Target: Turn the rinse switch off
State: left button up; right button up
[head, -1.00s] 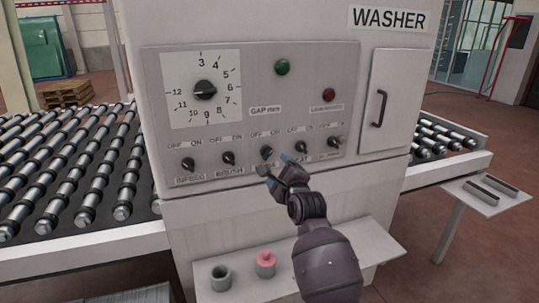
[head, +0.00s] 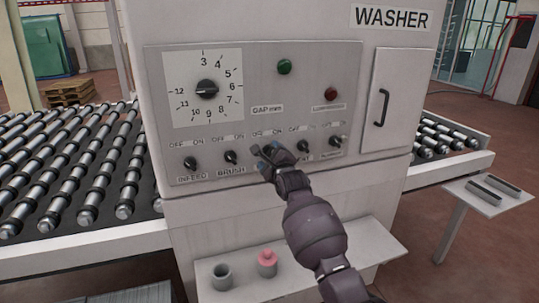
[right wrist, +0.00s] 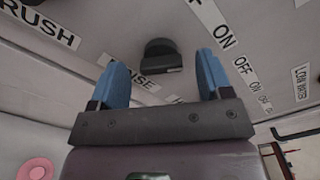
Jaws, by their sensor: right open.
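The rinse switch is a black rotary knob (right wrist: 160,56) on the grey control panel (head: 300,115). In the right wrist view it sits between and just beyond the two blue fingertips, with its label partly hidden by a finger and the gripper body. My right gripper (head: 267,152) is open at the panel and covers the rinse switch in the head view. I cannot tell whether the fingers touch the knob, nor which way it points. My left gripper is not in view.
The brush switch (head: 230,157) and infeed switch (head: 190,163) are to the left; another switch (head: 335,142) is to the right. The gap dial (head: 207,89) is above.

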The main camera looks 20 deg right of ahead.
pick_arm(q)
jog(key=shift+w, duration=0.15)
pick_arm(e)
jog(key=shift+w, duration=0.8)
jog(key=shift+c, duration=0.2)
jog(key=c, duration=0.9)
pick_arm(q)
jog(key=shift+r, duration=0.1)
